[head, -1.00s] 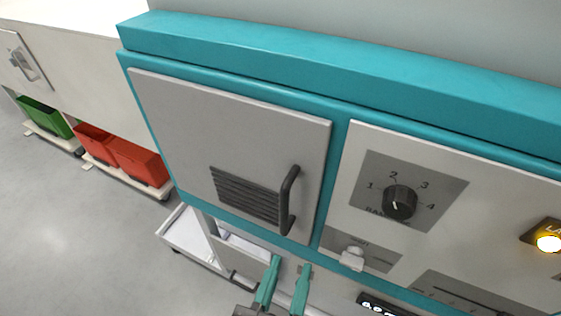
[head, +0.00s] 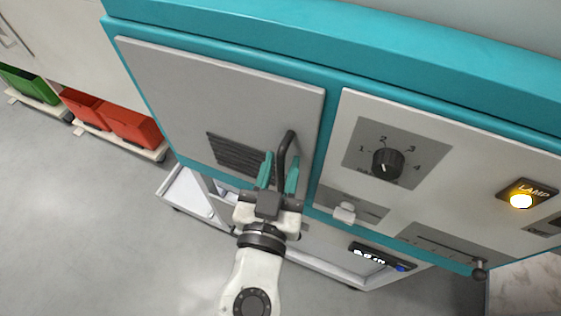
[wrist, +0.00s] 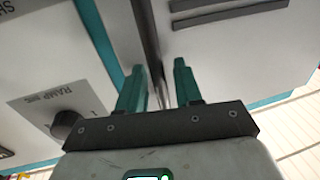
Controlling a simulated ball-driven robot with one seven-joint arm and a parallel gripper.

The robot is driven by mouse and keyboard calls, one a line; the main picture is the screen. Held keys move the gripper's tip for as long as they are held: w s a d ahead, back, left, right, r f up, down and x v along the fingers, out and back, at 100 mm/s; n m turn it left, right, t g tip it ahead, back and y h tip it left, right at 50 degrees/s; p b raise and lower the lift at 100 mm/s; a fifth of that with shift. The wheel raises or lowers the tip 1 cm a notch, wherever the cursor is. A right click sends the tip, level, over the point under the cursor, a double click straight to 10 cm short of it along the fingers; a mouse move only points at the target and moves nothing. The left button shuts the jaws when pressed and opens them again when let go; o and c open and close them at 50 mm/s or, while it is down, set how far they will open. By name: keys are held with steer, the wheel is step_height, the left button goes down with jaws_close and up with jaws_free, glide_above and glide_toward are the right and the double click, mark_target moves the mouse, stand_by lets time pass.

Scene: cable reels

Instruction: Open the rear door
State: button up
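The grey door (head: 215,100) sits closed in the teal cabinet frame, with a dark louvred vent (head: 237,157) low on it. Its dark bar handle (head: 283,155) stands near the door's right edge. My gripper (head: 278,172) is at the handle, its two teal fingers apart with the lower part of the handle between them in the head view. In the wrist view the gripper (wrist: 166,85) is also open, and the dark handle bar (wrist: 148,45) runs up between the fingertips, closer to the left finger. I cannot tell whether a finger touches it.
Right of the door is a control panel with a rotary knob (head: 388,163), a small light switch (head: 344,212) and a lit yellow lamp (head: 521,200). A white cart (head: 190,195) stands below. Red bins (head: 132,127) and a green bin (head: 30,85) are at the left, with open floor before them.

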steer(key=shift+w, duration=0.1)
jaws_close()
stand_by(0.6)
